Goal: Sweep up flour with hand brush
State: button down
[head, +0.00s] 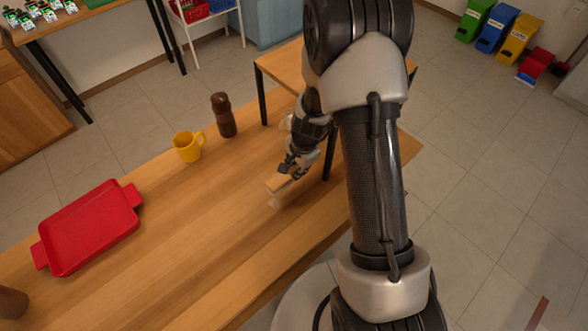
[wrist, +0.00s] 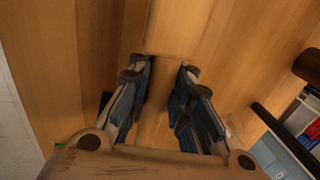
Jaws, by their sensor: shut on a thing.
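My gripper (head: 288,172) is shut on the wooden hand brush (head: 278,184) low over the right part of the wooden table. The brush has pale bristles on its underside, close to or touching the tabletop; I cannot tell which. In the wrist view, my gripper's fingers (wrist: 165,82) stand on both sides of the brush's handle (wrist: 154,125), with the wider wooden head (wrist: 178,28) beyond the fingertips. I cannot make out any flour on the tabletop in either view.
The wooden table (head: 170,215) holds a red tray (head: 90,228) at left, a yellow mug (head: 187,147) and a dark brown bottle (head: 223,116) near its far edge. A brown round object (head: 12,303) stands at lower left. The middle of the table is clear.

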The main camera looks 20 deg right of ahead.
aim_at(295, 165)
jog(key=shift+r+p, duration=1.05)
jog(key=shift+r, duration=0.5)
jog(key=shift+f, duration=0.1)
